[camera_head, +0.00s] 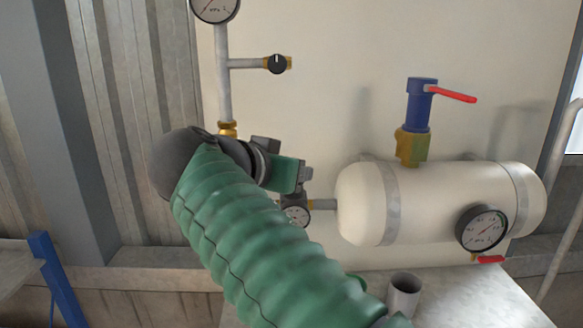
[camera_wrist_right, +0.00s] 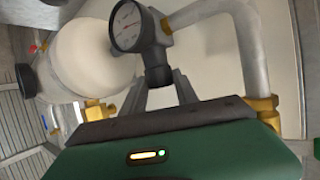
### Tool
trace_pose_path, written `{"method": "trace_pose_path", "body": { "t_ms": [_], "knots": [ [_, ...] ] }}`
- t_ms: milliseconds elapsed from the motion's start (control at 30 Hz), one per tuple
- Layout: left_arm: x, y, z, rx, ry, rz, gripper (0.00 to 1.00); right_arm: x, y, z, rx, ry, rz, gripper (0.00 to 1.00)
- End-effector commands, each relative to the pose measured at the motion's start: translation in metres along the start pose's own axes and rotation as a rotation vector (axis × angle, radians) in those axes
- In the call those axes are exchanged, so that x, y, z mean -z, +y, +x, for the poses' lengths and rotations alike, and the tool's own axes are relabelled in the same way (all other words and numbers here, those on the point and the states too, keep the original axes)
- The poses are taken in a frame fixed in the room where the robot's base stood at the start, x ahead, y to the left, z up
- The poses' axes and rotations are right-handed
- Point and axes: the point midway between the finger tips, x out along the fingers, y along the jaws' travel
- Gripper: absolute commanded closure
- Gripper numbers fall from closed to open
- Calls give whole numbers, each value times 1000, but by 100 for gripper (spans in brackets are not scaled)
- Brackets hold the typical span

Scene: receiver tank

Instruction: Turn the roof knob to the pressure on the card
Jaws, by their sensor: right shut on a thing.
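My right gripper (camera_head: 303,182) is at the end of the green-sleeved arm, just left of the cream tank (camera_head: 430,205). In the right wrist view its fingers (camera_wrist_right: 158,88) are shut on a dark knob (camera_wrist_right: 157,75) below a small dial gauge (camera_wrist_right: 128,24). The small gauge (camera_head: 296,215) also shows in the head view, partly covered by my arm. The knob is hidden there behind my gripper. A pressure card is not visible in either view. My left gripper is not in view.
A larger gauge (camera_head: 482,228) sits on the tank's front. A blue valve (camera_head: 420,107) with a red lever (camera_head: 452,93) stands on top. A pipe (camera_head: 223,80) at the left carries a black knob (camera_head: 277,63) and an upper gauge (camera_head: 214,8). A grey cylinder (camera_head: 403,293) stands in front.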

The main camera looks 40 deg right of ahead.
Motion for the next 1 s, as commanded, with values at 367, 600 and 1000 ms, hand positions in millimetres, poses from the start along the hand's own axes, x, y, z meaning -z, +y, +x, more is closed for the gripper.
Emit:
{"method": "trace_pose_path", "body": {
  "t_ms": [367, 600, 1000],
  "knots": [
    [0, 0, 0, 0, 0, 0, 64, -2, 0, 0, 2, -4, -1, 43],
    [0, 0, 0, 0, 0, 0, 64, -1, 0, 0, 1, -2, -1, 43],
    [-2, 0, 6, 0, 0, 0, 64, 0, -3, -73, 7, -3, -3, 43]
  ]
}}
